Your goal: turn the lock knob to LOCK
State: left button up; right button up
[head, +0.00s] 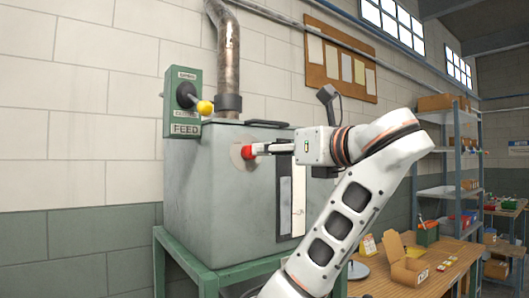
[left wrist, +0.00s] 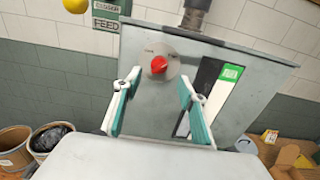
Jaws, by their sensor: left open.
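The red lock knob (head: 247,152) sits on a round pale plate on the front of the grey machine cabinet (head: 200,185). In the left wrist view the knob (left wrist: 159,65) is near the middle, just above the gap between my fingers. Lettering on its plate is too small to read. My left gripper (head: 263,149) points at the knob from the right in the head view. In the left wrist view the gripper (left wrist: 158,92) is open, teal pads apart, nothing between them. Whether a finger touches the knob cannot be told. My right gripper is out of view.
A green FEED box (head: 183,105) with a yellow-ball lever (head: 205,107) stands above the cabinet's left side. A metal pipe (head: 228,55) rises behind. A wooden table (head: 430,265) with an open cardboard box (head: 409,264) is at right. Bins (left wrist: 15,148) stand lower left in the left wrist view.

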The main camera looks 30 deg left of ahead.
aim_at(251, 152)
pick_arm(q)
jog(key=p+x, duration=0.1)
jog(key=x, duration=0.6)
jog(key=shift+a+p, duration=0.35)
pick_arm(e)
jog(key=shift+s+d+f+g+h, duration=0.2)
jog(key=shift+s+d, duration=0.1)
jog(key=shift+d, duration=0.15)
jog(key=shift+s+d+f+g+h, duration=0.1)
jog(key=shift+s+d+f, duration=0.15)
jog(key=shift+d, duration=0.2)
pick_arm(q)
jog(key=shift+w, duration=0.1)
jog(key=c, duration=1.1)
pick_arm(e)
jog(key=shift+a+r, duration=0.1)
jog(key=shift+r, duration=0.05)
